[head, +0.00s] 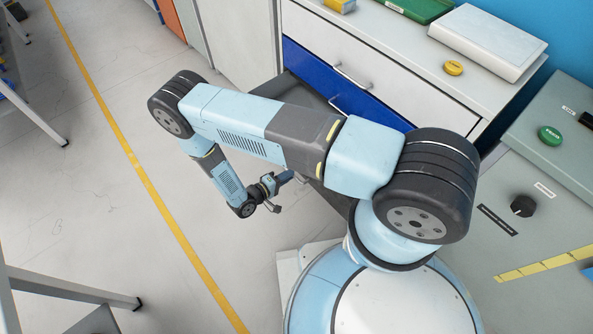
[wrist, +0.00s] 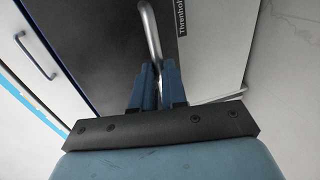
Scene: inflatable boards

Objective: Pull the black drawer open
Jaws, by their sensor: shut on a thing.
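The black drawer (head: 306,95) stands out from the cabinet below the blue drawer, with a dark inside partly showing behind my arm. Its black front (wrist: 100,50) fills the middle of the wrist view, with a silver bar handle (wrist: 149,30) and a label at the right end. My gripper (wrist: 157,72) is shut on the handle, its two blue fingers on either side of the bar. In the head view my gripper (head: 284,179) is low, in front of the drawer; my arm hides much of the drawer, and the grip is too small to make out there.
Above is a blue drawer (head: 310,78) and a white drawer (head: 350,40), both flush with the cabinet. A white binder (head: 487,42) and a yellow disc (head: 453,68) lie on top. A grey control panel (head: 560,200) stands at right. Floor to the left is open.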

